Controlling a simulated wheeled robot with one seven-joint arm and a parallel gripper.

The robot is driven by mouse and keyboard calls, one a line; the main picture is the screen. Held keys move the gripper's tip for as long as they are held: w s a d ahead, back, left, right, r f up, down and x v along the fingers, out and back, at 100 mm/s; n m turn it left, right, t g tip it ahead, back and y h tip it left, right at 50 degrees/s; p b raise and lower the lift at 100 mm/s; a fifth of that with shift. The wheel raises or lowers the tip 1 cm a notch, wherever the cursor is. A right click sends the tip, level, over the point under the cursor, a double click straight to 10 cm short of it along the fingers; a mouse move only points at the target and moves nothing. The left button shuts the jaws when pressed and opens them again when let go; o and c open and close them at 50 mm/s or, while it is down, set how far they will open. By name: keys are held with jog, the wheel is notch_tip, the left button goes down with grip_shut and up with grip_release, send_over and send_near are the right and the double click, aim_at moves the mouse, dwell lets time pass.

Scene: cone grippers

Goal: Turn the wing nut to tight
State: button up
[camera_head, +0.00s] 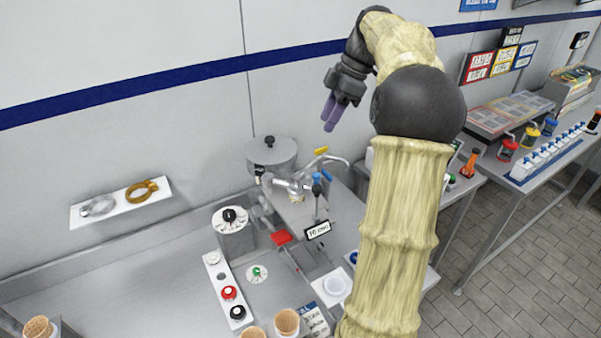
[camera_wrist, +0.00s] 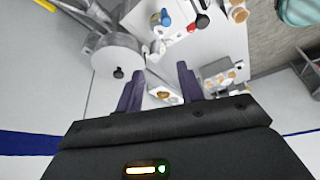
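My gripper (camera_head: 330,113) is high in front of the wall, above and to the right of the lidded steel pot. Its two purple fingers stand apart with nothing between them; they also show in the wrist view (camera_wrist: 159,88). A pipe assembly (camera_head: 297,187) sits below the gripper, with a blue-topped part (camera_head: 317,180) beside it. I cannot pick out the wing nut for certain. A small brass-coloured piece (camera_wrist: 163,93) shows beyond the fingertips in the wrist view, too small to tell what it is.
The lidded pot (camera_head: 270,155) stands against the wall. A white shelf (camera_head: 120,203) carries a grey ring clamp (camera_head: 98,207) and a brass ring clamp (camera_head: 142,190). A red-and-black button strip (camera_head: 225,283) lies at the front.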

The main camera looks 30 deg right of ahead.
aim_at(298, 178)
jog(key=shift+f, duration=0.15)
jog(key=p+x, duration=0.2)
jog(key=x, duration=1.4)
jog(key=shift+a+p, duration=0.15)
jog(key=shift+p, duration=0.25)
jog(key=shift+w+a+f, duration=0.2)
jog(key=shift+w+f, duration=0.05)
jog(key=shift+f, duration=0.4)
jog(key=shift+d, duration=0.1)
jog(key=shift+s, duration=0.15)
jog(key=shift+c, duration=0.2)
